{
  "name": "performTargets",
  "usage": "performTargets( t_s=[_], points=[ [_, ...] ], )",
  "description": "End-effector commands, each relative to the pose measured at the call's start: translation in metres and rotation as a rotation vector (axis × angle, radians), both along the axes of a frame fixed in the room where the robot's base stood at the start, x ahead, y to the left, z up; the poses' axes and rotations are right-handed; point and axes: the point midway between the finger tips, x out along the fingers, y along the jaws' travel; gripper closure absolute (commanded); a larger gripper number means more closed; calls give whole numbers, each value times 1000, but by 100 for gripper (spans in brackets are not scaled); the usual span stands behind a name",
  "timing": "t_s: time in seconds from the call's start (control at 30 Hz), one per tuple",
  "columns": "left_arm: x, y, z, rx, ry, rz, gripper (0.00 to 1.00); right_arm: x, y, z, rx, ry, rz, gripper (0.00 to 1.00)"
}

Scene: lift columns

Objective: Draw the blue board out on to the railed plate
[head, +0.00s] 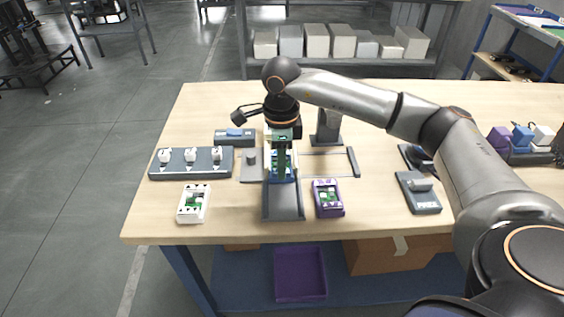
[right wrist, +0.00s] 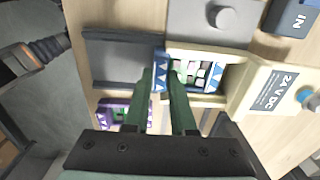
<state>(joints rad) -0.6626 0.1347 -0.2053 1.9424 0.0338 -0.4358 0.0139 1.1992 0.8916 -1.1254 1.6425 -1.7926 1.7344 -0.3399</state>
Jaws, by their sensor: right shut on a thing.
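The blue board (right wrist: 205,72) has white triangle marks and a green-and-white middle. In the right wrist view it lies in the beige housing marked 24 V DC (right wrist: 268,92), its front edge at the housing's mouth towards the plate. The board also shows partly behind my fingers in the head view (head: 290,168). My right gripper (head: 282,172) points down and its green fingers (right wrist: 166,80) are shut on the board's front edge. The dark grey railed plate (head: 283,205) lies in front of the housing and is bare. My left gripper is in neither view.
A grey block with several white knobs (head: 191,173) is at the left. A rail frame (head: 352,162) and a POWER switch box (head: 418,193) are at the right.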

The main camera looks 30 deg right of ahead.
Motion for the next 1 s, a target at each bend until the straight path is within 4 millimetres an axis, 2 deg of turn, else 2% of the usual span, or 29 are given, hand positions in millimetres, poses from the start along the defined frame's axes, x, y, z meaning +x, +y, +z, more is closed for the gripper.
performTargets(
  t_s=[1.0],
  points=[
    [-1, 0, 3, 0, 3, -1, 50, -40, 24, 0, 1, 1, 1, 100]
  ],
)
